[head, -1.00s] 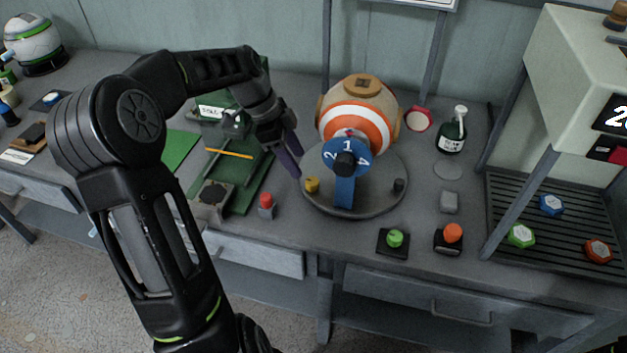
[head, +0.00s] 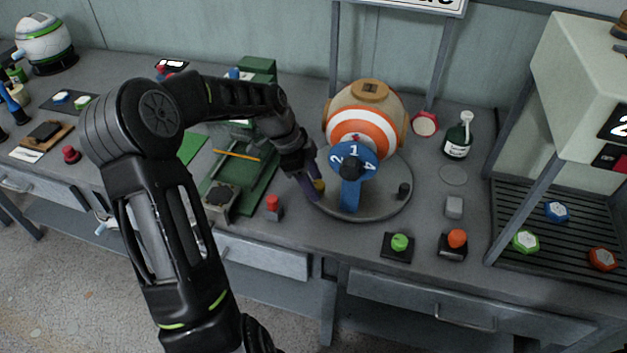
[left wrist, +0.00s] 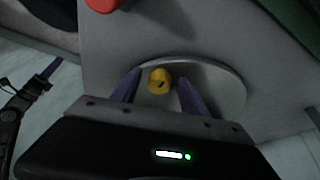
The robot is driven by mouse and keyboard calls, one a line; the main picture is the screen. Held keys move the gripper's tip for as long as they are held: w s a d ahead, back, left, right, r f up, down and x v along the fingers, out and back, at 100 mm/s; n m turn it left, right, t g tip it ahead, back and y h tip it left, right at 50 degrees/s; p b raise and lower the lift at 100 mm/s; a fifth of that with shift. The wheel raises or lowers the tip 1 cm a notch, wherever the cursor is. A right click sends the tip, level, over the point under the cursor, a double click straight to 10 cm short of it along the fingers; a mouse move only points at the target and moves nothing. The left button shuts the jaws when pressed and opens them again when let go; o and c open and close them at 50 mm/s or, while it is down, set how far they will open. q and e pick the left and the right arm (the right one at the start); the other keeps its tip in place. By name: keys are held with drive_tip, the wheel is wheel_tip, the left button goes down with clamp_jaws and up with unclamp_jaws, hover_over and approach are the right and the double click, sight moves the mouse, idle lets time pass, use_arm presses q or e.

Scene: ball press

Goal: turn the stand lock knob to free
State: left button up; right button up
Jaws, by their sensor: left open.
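The stand (head: 378,205) is a round grey turntable carrying an orange, white and tan ball (head: 366,120) and a blue numbered dial (head: 354,160) on a blue post. A small yellow knob (head: 319,186) sits at the stand's left edge; I take it as the lock knob. It also shows in the left wrist view (left wrist: 159,81), with a dark mark on top. My left gripper (head: 314,188) is at the knob, open, its purple fingers on either side of it with gaps visible in the wrist view (left wrist: 155,92).
A red-topped block (head: 273,205) stands just left of the stand. Green (head: 399,243) and orange (head: 456,240) buttons are in front. A dark bottle (head: 458,137) stands right, and a green press-like device (head: 240,175) left.

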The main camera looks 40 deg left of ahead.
use_arm(q)
drive_tip(key=shift+f, duration=0.1)
drive_tip(key=shift+c, duration=0.4)
clamp_jaws()
